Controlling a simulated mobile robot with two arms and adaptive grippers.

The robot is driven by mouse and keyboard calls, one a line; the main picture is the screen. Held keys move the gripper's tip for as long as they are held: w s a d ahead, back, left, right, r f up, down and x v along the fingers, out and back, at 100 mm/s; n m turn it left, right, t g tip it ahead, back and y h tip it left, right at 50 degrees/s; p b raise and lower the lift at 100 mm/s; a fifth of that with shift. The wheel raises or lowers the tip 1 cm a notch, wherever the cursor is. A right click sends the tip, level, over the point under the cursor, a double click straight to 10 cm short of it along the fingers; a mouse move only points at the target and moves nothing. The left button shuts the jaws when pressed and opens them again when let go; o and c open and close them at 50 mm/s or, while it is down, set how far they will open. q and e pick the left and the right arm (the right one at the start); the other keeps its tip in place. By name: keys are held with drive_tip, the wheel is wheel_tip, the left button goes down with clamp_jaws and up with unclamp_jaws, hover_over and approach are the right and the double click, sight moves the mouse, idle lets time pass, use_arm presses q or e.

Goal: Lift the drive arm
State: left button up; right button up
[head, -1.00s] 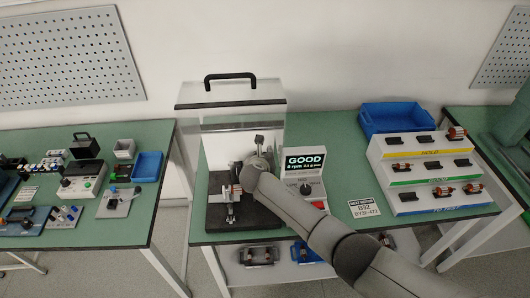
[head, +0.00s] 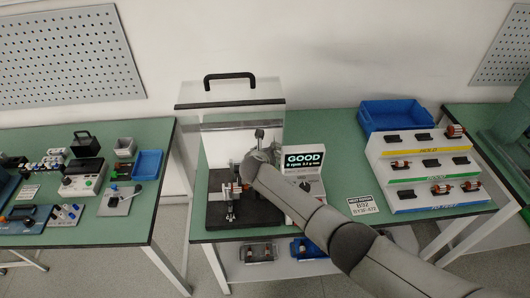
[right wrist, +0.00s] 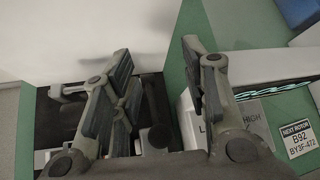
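The test machine's black base (head: 218,218) stands on the middle table, with a rotor (head: 233,188) with a copper-coloured part lying across its supports. My right arm reaches in from the lower right, and its wrist covers the machine's right part. My right gripper (right wrist: 160,95) is open in the right wrist view, its two fingers well apart. Dark machine parts show behind and between the fingers; I cannot make out the drive arm for certain or whether a finger touches it. A dark upright piece (head: 259,134) shows just above my wrist. My left gripper is not in view.
A clear cover with a black handle (head: 230,78) stands behind the machine. The display box (head: 304,162) reads GOOD, right beside my arm. A sign (head: 362,205), a tiered rotor rack (head: 425,170) and a blue bin (head: 395,115) stand to the right.

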drive_tip(key=shift+a, duration=0.1)
drive_tip(key=shift+s+r, duration=0.1)
drive_tip(key=shift+s, duration=0.05)
drive_tip(key=v, duration=1.1)
drive_tip(key=shift+s, duration=0.3)
drive_tip(key=shift+r, duration=0.1)
